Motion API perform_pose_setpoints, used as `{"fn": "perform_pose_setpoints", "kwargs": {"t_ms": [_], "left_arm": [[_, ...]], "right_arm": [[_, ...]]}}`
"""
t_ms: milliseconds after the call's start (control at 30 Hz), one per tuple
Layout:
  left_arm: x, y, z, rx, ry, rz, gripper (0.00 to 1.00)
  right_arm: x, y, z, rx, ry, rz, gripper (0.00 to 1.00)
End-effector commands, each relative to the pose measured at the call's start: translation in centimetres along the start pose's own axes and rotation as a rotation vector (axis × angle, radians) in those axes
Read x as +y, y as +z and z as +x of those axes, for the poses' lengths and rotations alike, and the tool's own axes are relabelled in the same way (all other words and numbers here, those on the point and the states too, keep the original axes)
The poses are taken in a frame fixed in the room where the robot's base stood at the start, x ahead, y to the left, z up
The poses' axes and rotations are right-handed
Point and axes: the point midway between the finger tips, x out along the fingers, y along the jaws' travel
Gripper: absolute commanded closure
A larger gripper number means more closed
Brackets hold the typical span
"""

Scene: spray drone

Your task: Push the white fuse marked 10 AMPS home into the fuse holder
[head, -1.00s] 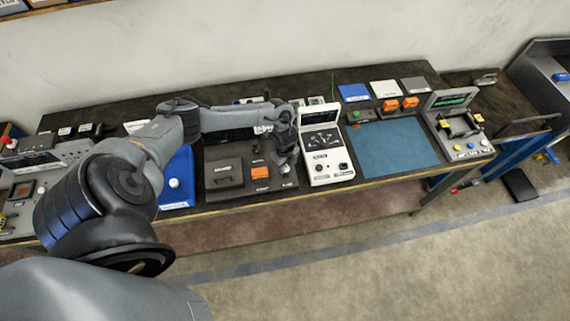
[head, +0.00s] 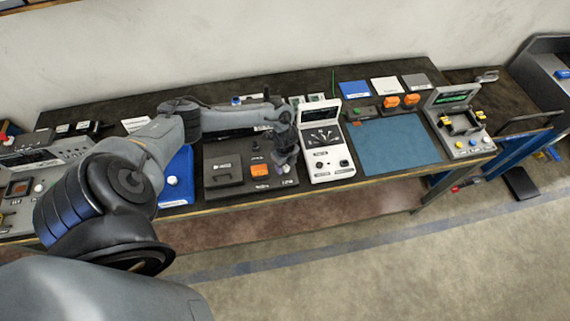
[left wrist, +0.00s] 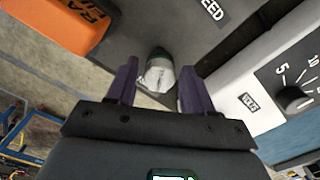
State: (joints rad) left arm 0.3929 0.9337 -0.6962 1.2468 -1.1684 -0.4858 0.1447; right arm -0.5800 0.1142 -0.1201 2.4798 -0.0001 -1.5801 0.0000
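The white fuse (left wrist: 160,76) shows in the left wrist view, near the edge of a dark grey panel (left wrist: 208,45). Its far end meets a dark round part with a green rim, apparently the fuse holder (left wrist: 158,53). I cannot read a 10 AMPS mark or tell how deep the fuse sits. My left gripper (left wrist: 160,68) is open, its two purple fingers on either side of the fuse with gaps showing. In the head view my left gripper (head: 286,158) is over the right part of the dark panel (head: 222,172), hiding the fuse. My right gripper is not in view.
A white instrument with a dial (head: 327,165) stands close to the right of my left gripper. An orange block (head: 260,170) is on the panel to its left. A blue mat (head: 395,145) lies clear farther right. The table's front edge is close.

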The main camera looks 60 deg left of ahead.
Motion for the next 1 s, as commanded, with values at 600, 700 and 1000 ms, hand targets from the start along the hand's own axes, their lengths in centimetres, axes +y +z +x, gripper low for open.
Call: {"fn": "perform_pose_setpoints", "kwargs": {"t_ms": [600, 700, 1000], "left_arm": [[-0.1, 0.1, -2.2, 0.0, -0.002, 0.001, 0.37], [-0.1, 0.1, -3.9, -0.001, -0.003, 0.002, 0.37], [-0.1, 0.0, -8.8, 0.0, -0.003, 0.002, 0.37]], "right_arm": [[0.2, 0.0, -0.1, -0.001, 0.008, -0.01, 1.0], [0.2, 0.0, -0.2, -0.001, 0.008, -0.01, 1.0], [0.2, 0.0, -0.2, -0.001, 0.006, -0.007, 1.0]]}}
